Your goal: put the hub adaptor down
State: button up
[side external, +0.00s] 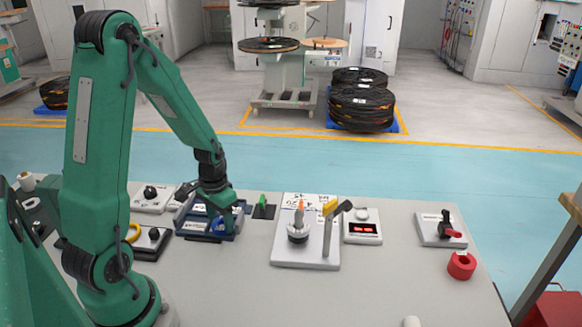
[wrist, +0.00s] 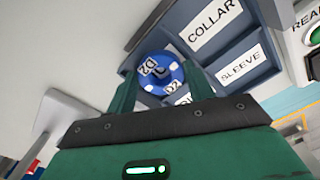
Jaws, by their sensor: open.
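The hub adaptor looks to be the blue ring (wrist: 158,70) with white labels reading D2. In the wrist view it sits in a compartment of the blue-grey tray (wrist: 237,38). That compartment's own label is mostly hidden. In the side view a bit of the blue ring (side external: 219,226) shows below my gripper (side external: 217,214), over the tray (side external: 187,225). In the wrist view my gripper (wrist: 163,90) is open, its two green fingers apart at either side of the ring's near part. I cannot tell whether they touch it.
Two other compartments are labelled COLLAR and SLEEVE. The front middle of the table is clear.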

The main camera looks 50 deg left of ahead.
jog(key=shift+s+f, duration=0.2)
jog(key=shift+f, duration=0.45)
jog(key=shift+o, duration=0.3)
notch_tip(320, 180, up, 13)
jog(key=shift+w+r, duration=0.1)
dwell(0.5)
jog(key=s+d+r+m+t, duration=0.1)
jog(key=s+d+r+t, duration=0.1)
jog(key=d+r, duration=0.3)
jog(key=s+d+r+m+t, duration=0.1)
jog(key=s+d+r+t, duration=0.2)
jog(key=d+r, duration=0.3)
jog(key=d, duration=0.4)
jog(key=shift+s+d+r, duration=0.15)
jog(key=shift+s+r, duration=0.1)
jog(key=shift+s, duration=0.15)
